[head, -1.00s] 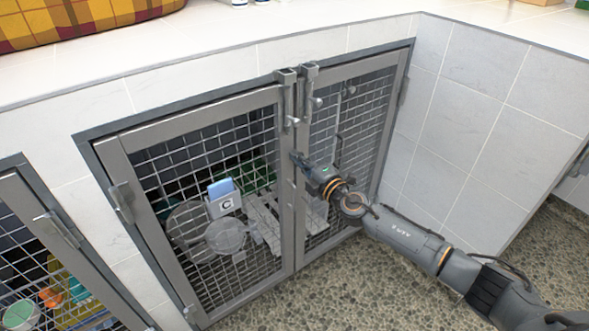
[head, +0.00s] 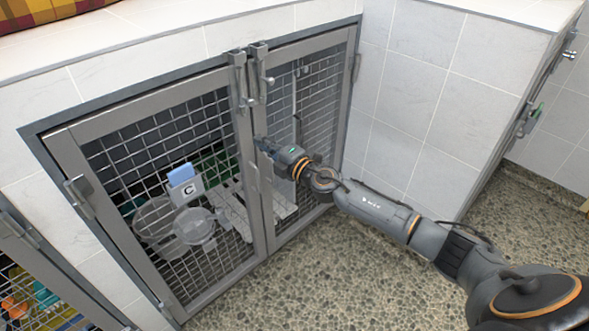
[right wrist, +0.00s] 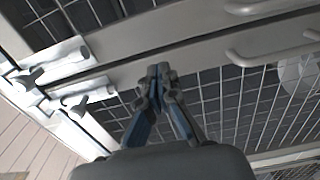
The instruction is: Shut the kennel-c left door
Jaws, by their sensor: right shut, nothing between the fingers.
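Kennel C's left door (head: 87,198) is a grey-framed wire mesh door with a "C" card (head: 188,190) showing at it. It looks about level with the right door (head: 310,48), their inner uprights side by side; any small gap is hard to tell. My right gripper (head: 261,143) is shut and empty, its tips at the inner upright, below the latches. In the right wrist view the closed fingertips (right wrist: 158,72) are over the left door's inner upright (right wrist: 200,62); whether they touch it is unclear. My left gripper is out of view.
Latches (head: 248,75) sit at the top of the inner uprights. Bowls (head: 193,228) and a slatted board show behind the mesh. Another kennel door (head: 50,270) is at the lower left. A tiled wall (head: 420,100) rises on the right. The speckled floor (head: 300,280) in front is clear.

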